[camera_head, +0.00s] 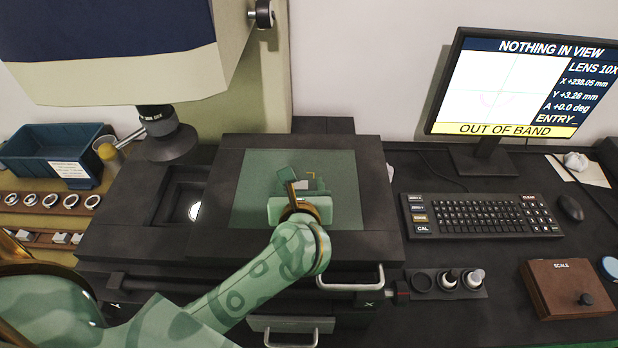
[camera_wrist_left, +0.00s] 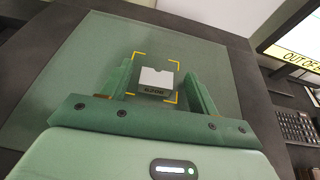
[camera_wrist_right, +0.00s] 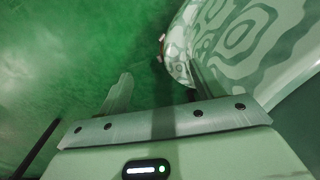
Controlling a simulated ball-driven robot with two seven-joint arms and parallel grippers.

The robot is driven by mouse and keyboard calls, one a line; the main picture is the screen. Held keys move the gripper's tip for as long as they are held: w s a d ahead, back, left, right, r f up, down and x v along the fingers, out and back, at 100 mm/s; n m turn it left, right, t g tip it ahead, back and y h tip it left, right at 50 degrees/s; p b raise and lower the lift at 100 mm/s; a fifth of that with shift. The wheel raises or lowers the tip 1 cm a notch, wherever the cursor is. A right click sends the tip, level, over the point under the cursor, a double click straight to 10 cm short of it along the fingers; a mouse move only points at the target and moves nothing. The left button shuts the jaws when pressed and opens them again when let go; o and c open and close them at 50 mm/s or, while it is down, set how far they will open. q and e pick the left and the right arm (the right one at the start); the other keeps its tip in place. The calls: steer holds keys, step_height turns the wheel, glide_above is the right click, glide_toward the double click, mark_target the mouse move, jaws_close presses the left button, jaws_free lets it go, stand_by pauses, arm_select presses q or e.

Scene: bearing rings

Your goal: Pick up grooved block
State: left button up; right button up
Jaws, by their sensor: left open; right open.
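The grooved block (camera_wrist_left: 156,78) is pale with a notch in its top edge and a dark labelled front face. It sits inside yellow corner marks on the green stage plate (camera_head: 258,170). My left gripper (camera_head: 308,182) is low over the plate, and it mostly hides the block in the head view. In the left wrist view my left gripper (camera_wrist_left: 158,76) is open, with a finger to each side of the block and gaps between. My right gripper (camera_wrist_right: 158,88) is open and empty, above a green surface; it does not show in the head view.
A measuring head with a lens (camera_head: 165,140) hangs left of the plate. A blue bin (camera_head: 52,150) and racks of rings (camera_head: 50,200) and small blocks (camera_head: 60,238) are at the left. A monitor (camera_head: 510,85), keyboard (camera_head: 480,215) and brown scale box (camera_head: 565,290) are at the right.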

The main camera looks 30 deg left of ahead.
arm_select(q)
steer(key=shift+a, duration=0.15)
steer(key=shift+s, duration=0.2)
steer(key=shift+c, duration=0.9)
steer(key=shift+w, duration=0.1)
steer(key=c, duration=0.9)
arm_select(e)
steer(key=shift+w, duration=0.55)
